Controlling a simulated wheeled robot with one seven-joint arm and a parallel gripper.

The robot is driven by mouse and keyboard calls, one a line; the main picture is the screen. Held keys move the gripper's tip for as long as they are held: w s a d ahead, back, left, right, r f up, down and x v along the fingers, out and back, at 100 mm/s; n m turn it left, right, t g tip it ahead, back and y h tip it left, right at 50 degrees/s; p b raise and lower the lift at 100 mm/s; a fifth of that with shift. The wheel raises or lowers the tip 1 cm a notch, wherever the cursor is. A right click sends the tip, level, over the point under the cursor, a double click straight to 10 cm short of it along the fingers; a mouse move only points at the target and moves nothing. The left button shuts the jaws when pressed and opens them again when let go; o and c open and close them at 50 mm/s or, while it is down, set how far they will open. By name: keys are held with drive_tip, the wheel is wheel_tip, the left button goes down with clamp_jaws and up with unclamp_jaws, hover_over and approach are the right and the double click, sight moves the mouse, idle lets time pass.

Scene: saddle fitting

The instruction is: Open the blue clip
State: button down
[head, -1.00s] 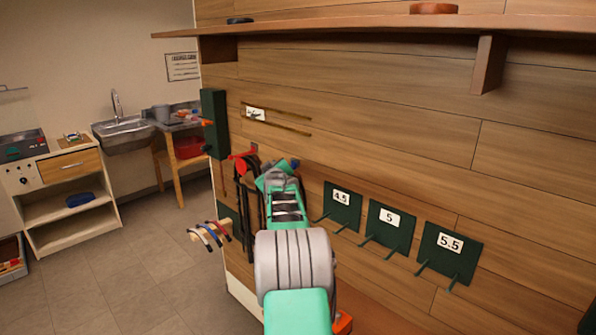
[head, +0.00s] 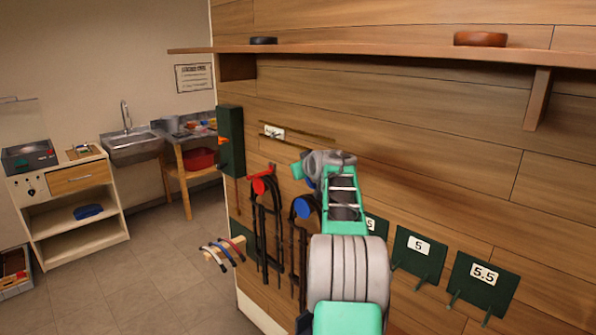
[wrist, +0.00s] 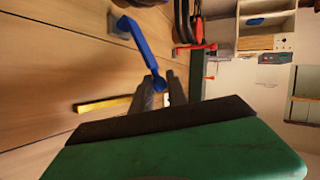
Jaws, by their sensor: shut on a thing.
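The blue clip (wrist: 143,44) is on the wood wall. In the wrist view its long lever runs down to the fingertips of my gripper (wrist: 160,88), which is shut on the lever's end. In the head view the clip's round blue disc (head: 303,207) sits at the top of a dark bridle (head: 299,250). My gripper (head: 312,172) is just above the disc, with a little blue showing beside it. My own arm hides part of the grip.
A red clip (head: 259,186) with another dark bridle hangs to the left. Green numbered plates with prongs (head: 418,252) are at the right. A shelf (head: 370,54) runs above. A small rack with curved bands (head: 222,255) juts out lower left. The floor at left is open.

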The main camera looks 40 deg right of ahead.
drive_tip(key=shift+s+d, duration=0.1)
drive_tip(key=shift+d, duration=0.25)
drive_tip(key=c, duration=1.4)
unclamp_jaws()
drive_tip(key=shift+d, duration=0.15)
drive_tip(key=shift+o, duration=0.3)
drive_tip(key=shift+a, duration=0.2)
drive_tip(key=b+v, duration=0.3)
drive_tip(key=v, duration=0.4)
drive_tip(key=shift+s+a+r, duration=0.2)
drive_tip(key=shift+s, duration=0.05)
